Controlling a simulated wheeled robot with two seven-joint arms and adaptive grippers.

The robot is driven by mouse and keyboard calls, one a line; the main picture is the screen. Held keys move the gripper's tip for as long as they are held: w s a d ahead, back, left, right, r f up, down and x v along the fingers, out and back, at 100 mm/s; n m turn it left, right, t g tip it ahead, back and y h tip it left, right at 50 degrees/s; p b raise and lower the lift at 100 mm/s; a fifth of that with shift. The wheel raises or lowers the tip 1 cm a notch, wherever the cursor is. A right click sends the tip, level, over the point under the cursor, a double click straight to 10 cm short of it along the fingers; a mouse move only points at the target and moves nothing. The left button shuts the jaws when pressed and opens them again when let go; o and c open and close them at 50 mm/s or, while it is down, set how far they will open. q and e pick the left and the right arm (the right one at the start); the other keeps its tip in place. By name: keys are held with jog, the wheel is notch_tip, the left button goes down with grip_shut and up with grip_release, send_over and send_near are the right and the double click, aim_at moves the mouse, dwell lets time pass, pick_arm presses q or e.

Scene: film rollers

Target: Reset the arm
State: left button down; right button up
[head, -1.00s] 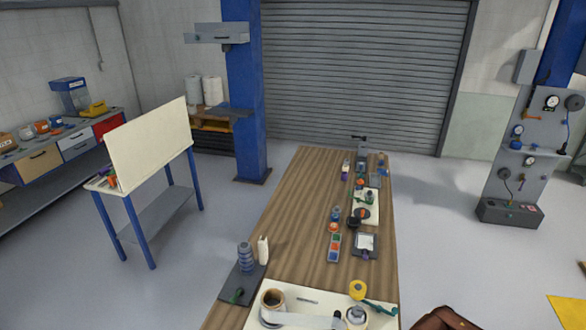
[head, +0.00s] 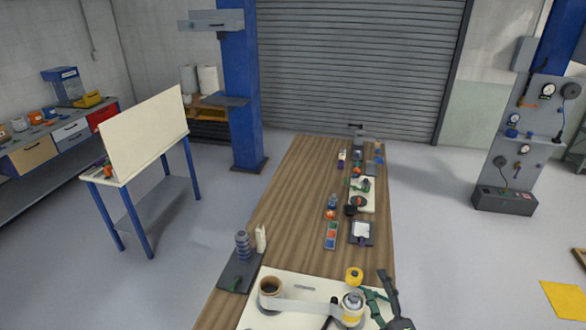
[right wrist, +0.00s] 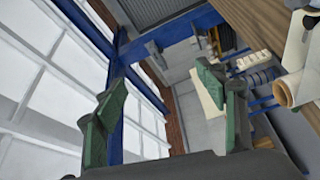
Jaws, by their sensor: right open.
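My right gripper (head: 380,296) shows at the lower right of the head view, beside the right edge of the workbench (head: 295,205). In the right wrist view my right gripper (right wrist: 165,100) has its two green-padded fingers wide apart with nothing between them. It hangs clear of the objects there. My left gripper is not in the head view. A cream board (head: 257,283) at the bench's near end carries a brown-cored roll (head: 270,288) and a second roller (head: 352,304), with a pale strip between them.
A dark plate with a ribbed grey-blue stack (head: 242,245) is at the bench's left edge. A yellow roll (head: 354,275) lies near my right gripper. Several small parts line the bench's right side. A gauge panel (head: 520,140) stands right; the floor between is clear.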

jog(key=s+d+f+m+g+h, duration=0.3)
jog(key=s+d+f+m+g, duration=0.15)
jog(key=d+f+m, duration=0.35)
jog(key=s+d+f+m+g+h, duration=0.35)
jog(key=s+d+f, duration=0.2)
jog(key=f, duration=0.35)
jog(key=s+a+f+m+g+y, duration=0.1)
jog(key=s+f+m+g, duration=0.25)
jog(key=s+f, duration=0.45)
jog(key=s+a+f+m+g+y, duration=0.1)
jog(key=s+f+m+g+y, duration=0.2)
jog(key=s, duration=0.8)
notch_tip(320, 180, down, 33)
jog(key=s+a+n+g+b, duration=0.1)
jog(key=g+b, duration=0.1)
jog(key=b, duration=0.2)
jog(key=s+f+g+b, duration=0.1)
jog(key=s+f+b, duration=0.3)
jog(key=s+f, duration=1.6)
notch_tip(320, 180, down, 3)
jog(key=shift+s+a+f+n+h, duration=0.15)
jog(key=shift+s+n+h, duration=0.1)
jog(key=shift+n+h, duration=0.15)
